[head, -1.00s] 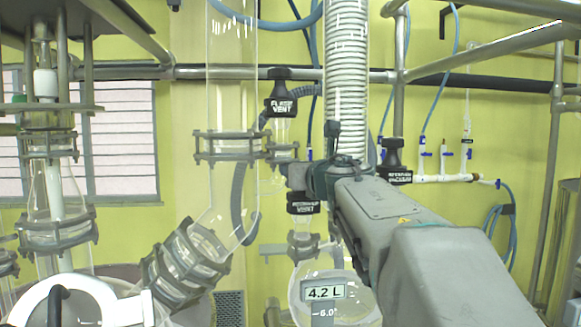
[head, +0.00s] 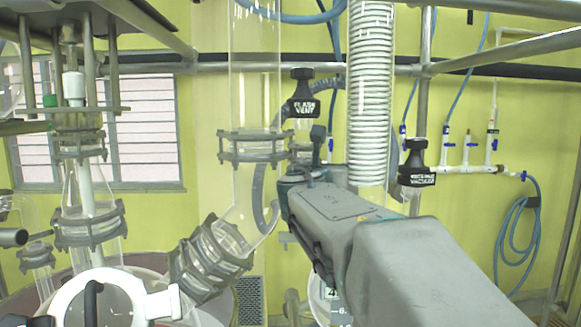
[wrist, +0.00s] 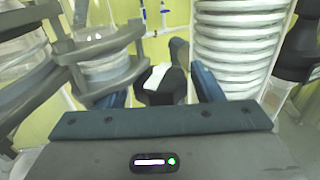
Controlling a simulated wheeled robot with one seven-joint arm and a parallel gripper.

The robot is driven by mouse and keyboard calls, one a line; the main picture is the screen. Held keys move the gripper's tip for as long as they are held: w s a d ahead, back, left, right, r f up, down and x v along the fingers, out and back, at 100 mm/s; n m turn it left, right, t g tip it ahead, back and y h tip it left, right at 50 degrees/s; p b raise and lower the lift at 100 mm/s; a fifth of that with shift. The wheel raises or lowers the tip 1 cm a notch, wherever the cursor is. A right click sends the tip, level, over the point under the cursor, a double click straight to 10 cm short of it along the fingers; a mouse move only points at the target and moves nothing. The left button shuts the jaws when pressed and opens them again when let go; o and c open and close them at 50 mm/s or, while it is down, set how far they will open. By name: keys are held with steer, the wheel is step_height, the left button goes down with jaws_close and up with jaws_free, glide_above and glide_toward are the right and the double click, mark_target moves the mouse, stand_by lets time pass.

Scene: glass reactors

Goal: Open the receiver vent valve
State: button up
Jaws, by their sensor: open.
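A black valve knob with a white label face (wrist: 160,76) shows between my fingers in the wrist view. It appears to be the receiver vent valve, but its lettering cannot be read. My gripper (wrist: 163,84) is open, with one blue finger on each side of the knob. I cannot tell whether either finger touches it. In the head view my arm hides the receiver vent valve and the fingertips. My gripper's body (head: 302,178) shows there left of the ribbed white column.
The black flash vent knob (head: 303,98) stands above my gripper. The black receiver vacuum knob (head: 417,172) is to the right. The ribbed column (head: 369,110) stands close behind my arm. Glass tubing with grey clamps (head: 257,147) is close on the left.

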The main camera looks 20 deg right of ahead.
steer(key=c, duration=0.8)
steer(key=shift+o, duration=0.2)
steer(key=shift+f+n+t+y+b, duration=0.1)
steer(key=shift+n+t+y+b, duration=0.55)
steer(key=shift+y, duration=0.25)
steer(key=n+t+y+b, duration=0.1)
steer(key=n+y, duration=0.1)
steer(key=y, duration=0.1)
steer(key=shift+n+y, duration=0.25)
steer(key=shift+y, duration=0.05)
steer(key=n+y+b, duration=0.1)
steer(key=y, duration=0.1)
steer(key=n+t+y+b, duration=0.1)
steer(key=n+y, duration=0.1)
steer(key=y, duration=0.1)
steer(key=shift+n+y, duration=0.9)
steer(key=shift+y, duration=0.3)
